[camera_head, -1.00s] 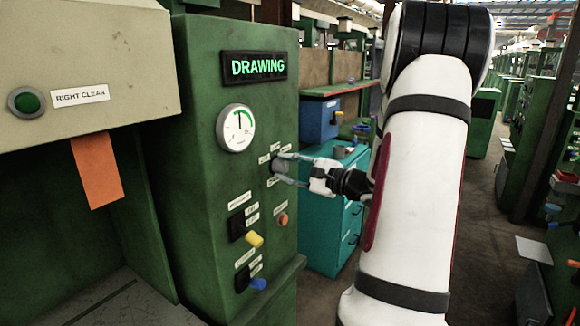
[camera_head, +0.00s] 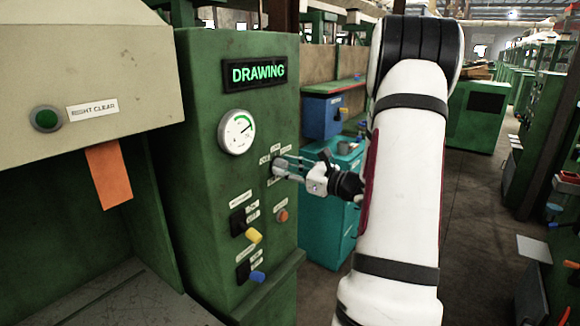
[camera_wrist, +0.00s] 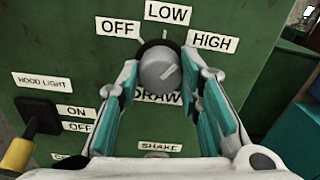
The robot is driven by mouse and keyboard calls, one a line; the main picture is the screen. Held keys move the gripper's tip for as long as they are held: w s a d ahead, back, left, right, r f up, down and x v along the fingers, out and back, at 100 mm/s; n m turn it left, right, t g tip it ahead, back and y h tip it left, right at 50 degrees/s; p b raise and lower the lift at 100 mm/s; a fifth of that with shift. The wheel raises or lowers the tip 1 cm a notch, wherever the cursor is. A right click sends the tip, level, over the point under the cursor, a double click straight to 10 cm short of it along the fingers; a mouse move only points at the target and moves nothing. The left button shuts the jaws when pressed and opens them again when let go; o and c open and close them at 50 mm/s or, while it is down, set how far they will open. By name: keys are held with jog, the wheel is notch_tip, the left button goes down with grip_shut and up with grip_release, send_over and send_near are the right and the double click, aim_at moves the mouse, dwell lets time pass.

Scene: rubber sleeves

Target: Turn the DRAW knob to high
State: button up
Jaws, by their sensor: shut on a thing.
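The DRAW knob (camera_wrist: 156,65) is a grey round knob on the green panel, with OFF (camera_wrist: 118,27), LOW (camera_wrist: 168,14) and HIGH (camera_wrist: 212,42) labels around it. A pale line on its face slants up to the right, toward the HIGH side. My gripper (camera_wrist: 163,74) is shut on the knob, one finger on its left and one on its right. The DRAW label (camera_wrist: 158,97) is partly hidden by the fingers. In the head view, my gripper (camera_head: 280,166) reaches the panel from the right, and the knob is mostly covered.
A round gauge (camera_head: 237,132) sits above the knob under a lit DRAWING sign (camera_head: 254,72). Below are a yellow-tipped switch (camera_head: 253,236), a blue-tipped switch (camera_head: 257,277) and an orange button (camera_head: 282,215). A teal cabinet (camera_head: 325,230) stands behind my arm.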

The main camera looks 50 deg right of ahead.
jog(key=shift+m, duration=0.6)
jog(key=shift+m+p, duration=0.3)
jog(key=o, duration=1.2)
jog(key=shift+c, duration=0.2)
jog(key=shift+s, duration=0.15)
jog(key=s, duration=1.1)
jog(key=shift+s+d, duration=0.35)
jog(key=shift+d, duration=0.1)
